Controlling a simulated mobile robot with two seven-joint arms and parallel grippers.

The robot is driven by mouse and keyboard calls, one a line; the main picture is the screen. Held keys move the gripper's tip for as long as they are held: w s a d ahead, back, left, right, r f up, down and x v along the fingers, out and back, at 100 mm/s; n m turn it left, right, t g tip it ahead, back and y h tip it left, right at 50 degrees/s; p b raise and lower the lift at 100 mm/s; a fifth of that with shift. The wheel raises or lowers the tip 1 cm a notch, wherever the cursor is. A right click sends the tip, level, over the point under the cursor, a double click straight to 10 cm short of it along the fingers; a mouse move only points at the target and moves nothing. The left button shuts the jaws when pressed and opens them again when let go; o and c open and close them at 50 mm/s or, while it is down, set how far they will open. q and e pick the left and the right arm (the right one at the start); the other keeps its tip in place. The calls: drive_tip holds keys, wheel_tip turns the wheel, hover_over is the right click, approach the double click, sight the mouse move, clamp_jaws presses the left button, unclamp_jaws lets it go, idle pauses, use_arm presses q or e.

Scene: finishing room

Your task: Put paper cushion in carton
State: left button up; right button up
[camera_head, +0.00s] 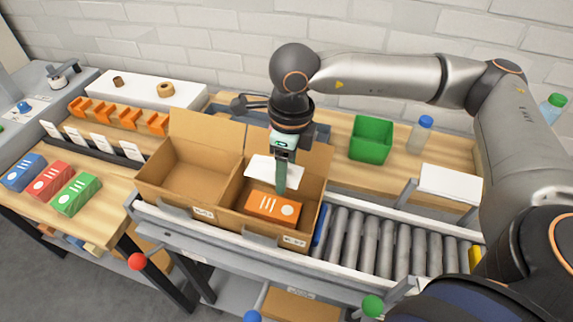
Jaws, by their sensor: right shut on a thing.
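My right gripper (281,184) points down into the right-hand carton (232,207) on the roller conveyor. It is shut on a white paper cushion (263,168), which shows on both sides of the fingers near the carton's back. An orange box with white marks (273,208) lies in the front of the same carton. Whether the cushion touches the box or the carton floor I cannot tell. The left-hand carton (190,172) stands open and empty beside it. My left gripper is not in view.
Blue, red and green boxes (75,194) lie on the left bench. A green bin (371,139) and a bottle (420,133) stand on the back bench. The conveyor rollers (390,243) to the right of the cartons are clear. Open flaps rise around the cartons.

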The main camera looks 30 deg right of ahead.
drive_tip(key=shift+f+b, duration=0.75)
drive_tip(key=shift+f, duration=0.7)
drive_tip(key=b, duration=0.5)
hover_over(282, 209)
wheel_tip(282, 209, down, 5)
drive_tip(key=shift+s+d+f, duration=0.1)
drive_tip(key=shift+d, duration=0.05)
drive_tip(key=shift+f+b, duration=0.55)
drive_tip(key=shift+b, duration=0.1)
drive_tip(key=shift+f+b, duration=0.3)
